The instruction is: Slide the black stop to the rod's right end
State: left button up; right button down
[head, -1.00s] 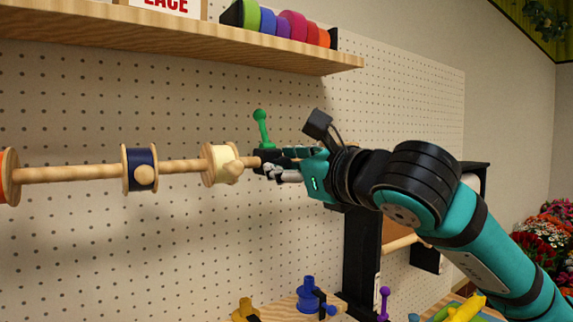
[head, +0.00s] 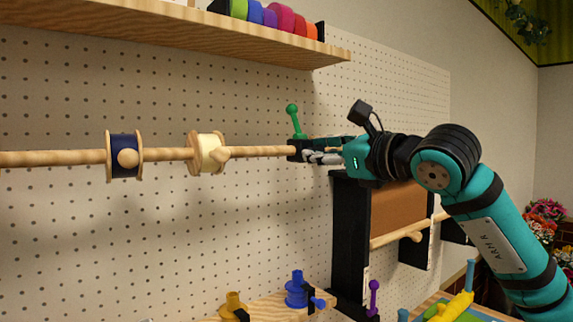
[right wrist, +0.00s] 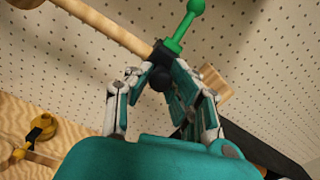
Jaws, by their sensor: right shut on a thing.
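The black stop (head: 295,150) sits on the wooden rod (head: 262,151), with a green ball-topped handle (head: 294,118) standing up from it. My right gripper (head: 308,156) comes from the right and is shut on the black stop. In the right wrist view, the fingers close on a dark round part (right wrist: 160,78) of the stop, below the green handle (right wrist: 184,30). The rod (right wrist: 105,24) runs into the stop from the upper left there. A square wooden piece (right wrist: 214,85) shows past the fingers in line with the rod; its join is hidden. My left gripper is not in view.
A cream spool (head: 207,153) and a navy spool (head: 124,156) hang on the rod to the left. A shelf (head: 200,35) is above. A black-framed wooden stand (head: 350,245) is below right. Bare rod lies between the cream spool and the stop.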

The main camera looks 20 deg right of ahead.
jog(key=d, duration=0.1)
jog(key=w+d, duration=0.1)
jog(key=d, duration=0.2)
jog(key=shift+w, duration=0.35)
jog(key=c, duration=1.1)
grip_release()
jog(key=shift+c, duration=0.2)
jog(key=shift+s, duration=0.1)
jog(key=v, duration=1.2)
